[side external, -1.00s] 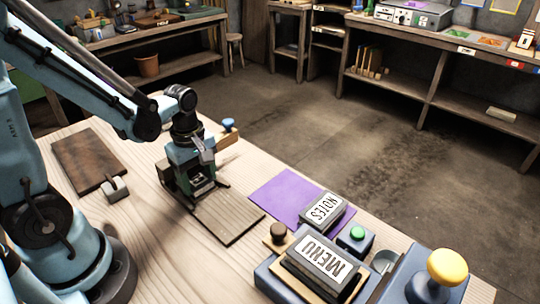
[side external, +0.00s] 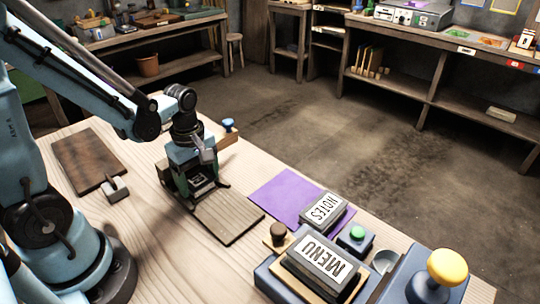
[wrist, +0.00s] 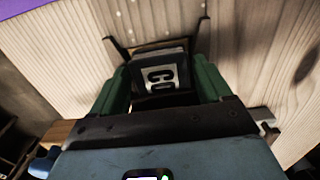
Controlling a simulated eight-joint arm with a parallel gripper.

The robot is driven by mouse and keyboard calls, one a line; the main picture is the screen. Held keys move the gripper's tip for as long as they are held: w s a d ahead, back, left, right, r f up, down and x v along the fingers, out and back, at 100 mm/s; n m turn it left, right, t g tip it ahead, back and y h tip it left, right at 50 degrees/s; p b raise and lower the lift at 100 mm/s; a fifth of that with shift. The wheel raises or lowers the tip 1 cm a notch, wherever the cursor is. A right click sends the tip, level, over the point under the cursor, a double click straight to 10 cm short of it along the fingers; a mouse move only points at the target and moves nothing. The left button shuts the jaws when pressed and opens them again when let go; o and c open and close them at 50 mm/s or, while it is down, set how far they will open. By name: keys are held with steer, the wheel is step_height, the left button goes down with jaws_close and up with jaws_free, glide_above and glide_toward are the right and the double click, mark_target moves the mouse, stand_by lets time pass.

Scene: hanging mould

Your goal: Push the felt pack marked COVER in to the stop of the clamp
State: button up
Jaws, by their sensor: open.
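The felt pack marked COVER (wrist: 162,76) is dark with a pale label; only the letters "CO" and part of another show in the wrist view. It lies between the two green fingers of my gripper (wrist: 161,88), which is open around it. In the side view my gripper (side external: 201,184) is low over the table, at the far end of a brown grooved board (side external: 230,218). Dark metal arms (wrist: 117,48), apparently of the clamp, stand out on both sides of the pack. My gripper hides most of the clamp, and I cannot see the stop or any gap to it.
A yellow-knobbed press (side external: 447,267) stands at the front right. A dark board (side external: 88,160) lies left. A blue knob (side external: 228,124) stands behind my gripper.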

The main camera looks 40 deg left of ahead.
mark_target(199, 180)
step_height(199, 180, up, 12)
stand_by(0.8)
steer(key=d+m+t, duration=0.1)
steer(key=m+t, duration=0.1)
steer(key=m, duration=0.4)
steer(key=d+m+t, duration=0.2)
steer(key=m, duration=0.4)
steer(key=w+d+m+t, duration=0.1)
steer(key=d+m+t, duration=0.1)
steer(key=m, duration=0.4)
steer(key=shift+f+t, duration=0.15)
steer(key=shift+t, duration=0.45)
